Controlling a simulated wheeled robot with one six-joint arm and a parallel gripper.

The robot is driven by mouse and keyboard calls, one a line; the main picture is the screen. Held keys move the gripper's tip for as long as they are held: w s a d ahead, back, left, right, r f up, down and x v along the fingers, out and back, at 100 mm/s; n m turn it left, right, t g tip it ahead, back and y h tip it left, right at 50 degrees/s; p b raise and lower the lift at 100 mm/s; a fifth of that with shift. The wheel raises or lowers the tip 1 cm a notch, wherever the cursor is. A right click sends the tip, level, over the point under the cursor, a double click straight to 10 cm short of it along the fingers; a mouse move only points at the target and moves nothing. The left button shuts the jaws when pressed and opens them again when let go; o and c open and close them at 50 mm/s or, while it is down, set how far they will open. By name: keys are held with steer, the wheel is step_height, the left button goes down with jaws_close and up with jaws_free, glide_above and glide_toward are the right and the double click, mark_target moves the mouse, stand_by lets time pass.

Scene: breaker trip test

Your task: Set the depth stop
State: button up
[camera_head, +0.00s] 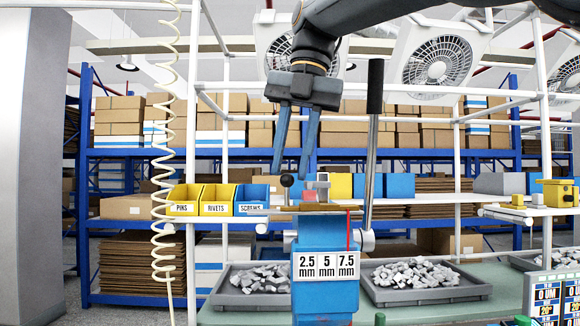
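A blue fixture (322,235) stands on the bench at the centre. Its front carries a white scale plate (325,267) marked 2.5, 5 and 7.5 mm. A thin red upright mark (348,232) shows above the 7.5 label. I cannot tell for sure which part is the depth stop. My gripper (291,174) points down with its two blue fingers apart and nothing between them.
A tall lever with a black grip (375,86) rises just right of my gripper. Grey trays of metal parts, left (215,298) and right (478,290), flank the fixture. Bins marked pins (183,208), rivets and screws stand left. A coiled cream hose (163,160) hangs at the left.

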steer(key=shift+a+f, duration=0.15)
steer(key=shift+f, duration=0.5)
jaws_close()
steer(key=shift+a, duration=0.1)
